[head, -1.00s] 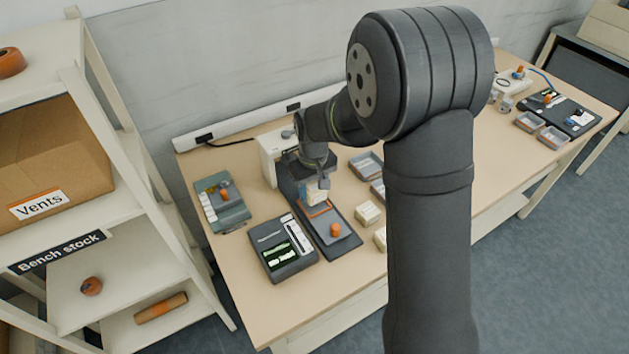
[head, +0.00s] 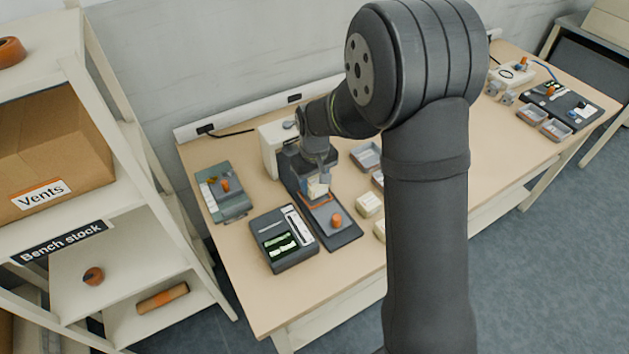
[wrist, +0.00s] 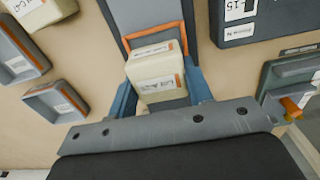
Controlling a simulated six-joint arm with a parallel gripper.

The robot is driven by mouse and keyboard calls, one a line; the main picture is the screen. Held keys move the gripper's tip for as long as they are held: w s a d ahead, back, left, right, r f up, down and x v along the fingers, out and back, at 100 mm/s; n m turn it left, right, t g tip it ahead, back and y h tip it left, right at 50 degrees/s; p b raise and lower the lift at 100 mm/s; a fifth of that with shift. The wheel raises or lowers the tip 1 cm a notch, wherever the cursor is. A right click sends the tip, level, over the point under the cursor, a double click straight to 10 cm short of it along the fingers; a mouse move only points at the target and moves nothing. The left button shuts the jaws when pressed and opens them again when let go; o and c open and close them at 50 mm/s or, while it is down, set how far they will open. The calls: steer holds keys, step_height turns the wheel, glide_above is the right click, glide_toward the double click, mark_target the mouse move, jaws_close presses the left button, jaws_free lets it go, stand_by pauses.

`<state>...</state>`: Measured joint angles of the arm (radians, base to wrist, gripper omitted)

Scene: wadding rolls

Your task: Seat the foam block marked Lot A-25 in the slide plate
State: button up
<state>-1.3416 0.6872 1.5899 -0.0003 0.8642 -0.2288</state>
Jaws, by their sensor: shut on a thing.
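My gripper (head: 318,176) is shut on a cream foam block (wrist: 155,73), which has white labels and an orange edge strip. The label print is too small to read, so I cannot confirm the lot. In the wrist view the block sits between my blue fingers. The slide plate (head: 338,236) is a dark grey plate with an orange-outlined place and an orange knob (head: 336,220). The block is over or at the orange-outlined end, which shows behind it in the wrist view (wrist: 182,36). I cannot tell whether it touches the plate.
Other cream blocks (head: 369,204) lie right of the plate, near small grey trays (head: 366,156). A dark tray with green inserts (head: 290,262) stands close on the left. A grey-green case (head: 236,207) lies farther left. A white device (head: 270,145) stands behind.

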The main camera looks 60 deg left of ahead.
steer(key=shift+f, duration=0.9)
stand_by(0.5)
steer(key=o, duration=1.5)
steer(key=shift+r, duration=4)
steer(key=shift+f, duration=3.85)
steer(key=shift+r, duration=0.15)
